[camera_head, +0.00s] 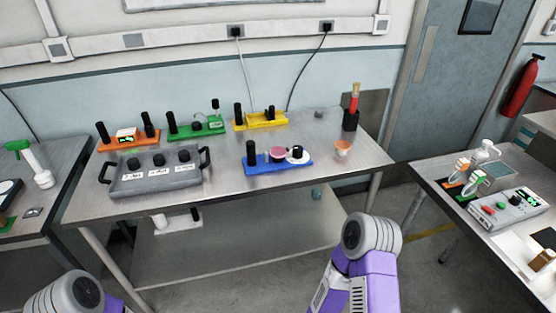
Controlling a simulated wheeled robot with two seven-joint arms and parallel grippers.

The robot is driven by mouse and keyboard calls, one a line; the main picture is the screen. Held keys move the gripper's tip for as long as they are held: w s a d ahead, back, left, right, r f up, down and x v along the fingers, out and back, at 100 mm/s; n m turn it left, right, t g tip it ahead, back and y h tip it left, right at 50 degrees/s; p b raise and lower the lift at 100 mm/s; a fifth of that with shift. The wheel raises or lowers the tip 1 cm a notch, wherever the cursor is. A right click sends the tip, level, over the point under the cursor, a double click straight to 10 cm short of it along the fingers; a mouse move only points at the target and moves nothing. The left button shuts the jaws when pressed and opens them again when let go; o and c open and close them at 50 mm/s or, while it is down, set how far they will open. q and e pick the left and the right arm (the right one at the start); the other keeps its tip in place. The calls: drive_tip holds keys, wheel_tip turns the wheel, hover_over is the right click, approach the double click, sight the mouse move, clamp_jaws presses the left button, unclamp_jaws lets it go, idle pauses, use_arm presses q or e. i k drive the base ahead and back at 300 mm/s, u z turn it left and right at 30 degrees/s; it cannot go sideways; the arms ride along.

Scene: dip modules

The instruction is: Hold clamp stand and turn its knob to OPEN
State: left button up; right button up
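No knob marked OPEN can be made out, and I cannot tell for sure which module is the clamp stand. On the steel table (215,187) stand coloured bases with black upright posts: an orange module (117,146), a green module (190,131), a yellow module (260,122) and a blue module (262,165). Only links of my two arms show, at the bottom left and bottom centre. Both grippers are outside the view.
A grey tray (130,184) with black handles and several black-topped labelled pieces stands at the front left of the table. A small orange-and-white cup (342,149) and a black holder with a red-topped item (352,108) are at the right. Side tables flank it.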

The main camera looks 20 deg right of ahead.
sight(297, 151)
drive_tip(key=k, duration=0.5)
drive_tip(key=z, duration=0.95)
drive_tip(key=i, duration=1.5)
drive_tip(key=u, duration=0.25)
